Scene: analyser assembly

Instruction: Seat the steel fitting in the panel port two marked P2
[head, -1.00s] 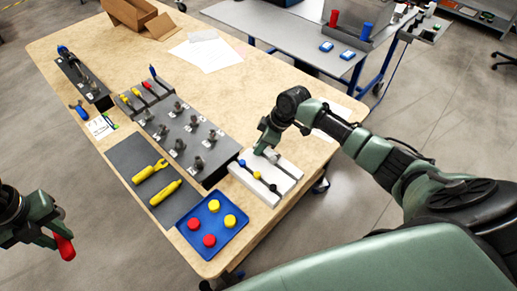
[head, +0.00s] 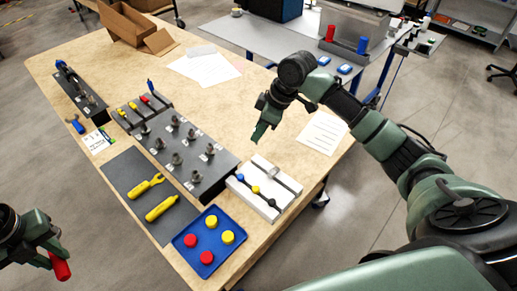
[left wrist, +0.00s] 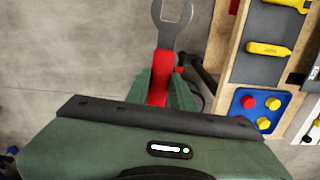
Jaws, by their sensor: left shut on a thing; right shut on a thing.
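My left gripper (head: 48,256) is shut on a spanner with a red handle (head: 61,269), off the table's near left side. In the left wrist view the spanner (left wrist: 163,70) points away, its grey open end clear of everything. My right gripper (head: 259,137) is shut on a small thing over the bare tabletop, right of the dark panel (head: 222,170). Its fingers hide most of that thing, so I cannot confirm it is the steel fitting. The panel carries several upright grey metal ports; the P2 label is too small to read.
A white grooved block (head: 246,196) holds blue, yellow and black balls and a pale cylinder. A blue tray (head: 208,262) with red and yellow caps and a grey mat (head: 128,172) with yellow tools lie at the near edge. An open cardboard box (head: 125,22) stands at the back.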

